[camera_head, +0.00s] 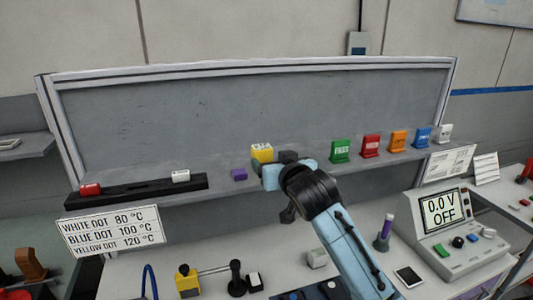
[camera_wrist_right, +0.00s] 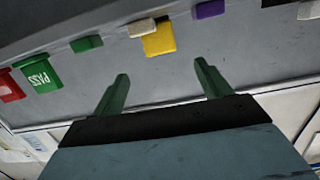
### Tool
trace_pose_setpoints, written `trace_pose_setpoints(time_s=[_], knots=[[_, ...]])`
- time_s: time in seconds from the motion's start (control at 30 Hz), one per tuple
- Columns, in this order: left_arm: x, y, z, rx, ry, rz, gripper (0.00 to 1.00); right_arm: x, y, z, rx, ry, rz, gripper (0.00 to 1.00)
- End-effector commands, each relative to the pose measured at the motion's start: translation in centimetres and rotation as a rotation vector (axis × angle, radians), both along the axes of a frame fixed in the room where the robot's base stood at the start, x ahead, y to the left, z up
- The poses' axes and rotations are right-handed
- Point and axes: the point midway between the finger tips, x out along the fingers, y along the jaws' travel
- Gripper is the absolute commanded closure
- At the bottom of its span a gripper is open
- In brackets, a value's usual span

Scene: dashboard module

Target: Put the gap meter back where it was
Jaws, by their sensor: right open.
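No object is plainly labelled as the gap meter, and I cannot tell which one it is. A yellow block (camera_head: 262,152) with dark markings on top stands on the grey shelf (camera_head: 215,190). It also shows in the wrist view (camera_wrist_right: 160,42), with a small pale block (camera_wrist_right: 141,27) beside it. My right gripper (camera_head: 266,177) is at the shelf, close to the yellow block. In the wrist view its two green fingers (camera_wrist_right: 159,76) are spread and empty, pointing toward the yellow block with a gap between. My left gripper is out of view.
A purple block (camera_head: 239,174) and a black holder (camera_head: 137,191) with red and white pieces lie on the shelf's left. Green (camera_head: 340,151), red (camera_head: 371,146), orange and blue label stands line its right. A voltage meter (camera_head: 441,209) reading "0.0 V OFF" stands on the bench below.

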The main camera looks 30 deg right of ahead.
Motion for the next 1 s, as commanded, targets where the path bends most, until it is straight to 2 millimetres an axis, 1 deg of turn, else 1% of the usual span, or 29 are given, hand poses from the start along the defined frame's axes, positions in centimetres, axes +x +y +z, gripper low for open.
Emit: trace_pose_setpoints(time_s=[0.03,0.1,0.2,0.27,0.37,0.6,0.7,0.8,1.0], knots=[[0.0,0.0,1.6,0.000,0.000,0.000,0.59,0.0,0.0,1.7,0.006,0.043,0.001,0.24],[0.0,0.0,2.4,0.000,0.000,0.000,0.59,-0.1,0.0,2.2,0.018,0.107,0.003,0.24],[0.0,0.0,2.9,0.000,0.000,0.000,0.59,-0.3,0.0,2.5,0.026,0.170,0.005,0.24],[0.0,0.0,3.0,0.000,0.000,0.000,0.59,-0.2,0.0,2.3,0.030,0.190,0.006,0.24],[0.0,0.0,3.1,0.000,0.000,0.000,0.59,0.7,-0.2,1.7,0.032,0.200,0.005,0.24],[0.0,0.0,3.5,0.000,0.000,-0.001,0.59,4.5,-1.2,0.0,0.033,0.198,0.004,0.24],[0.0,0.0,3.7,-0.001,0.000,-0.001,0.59,5.7,-1.5,-0.5,0.032,0.197,0.004,0.24],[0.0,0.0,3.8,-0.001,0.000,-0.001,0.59,6.5,-1.6,-0.8,0.032,0.195,0.004,0.24],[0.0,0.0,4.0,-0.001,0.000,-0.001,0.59,7.2,-1.8,-1.3,0.032,0.195,0.005,0.24]])
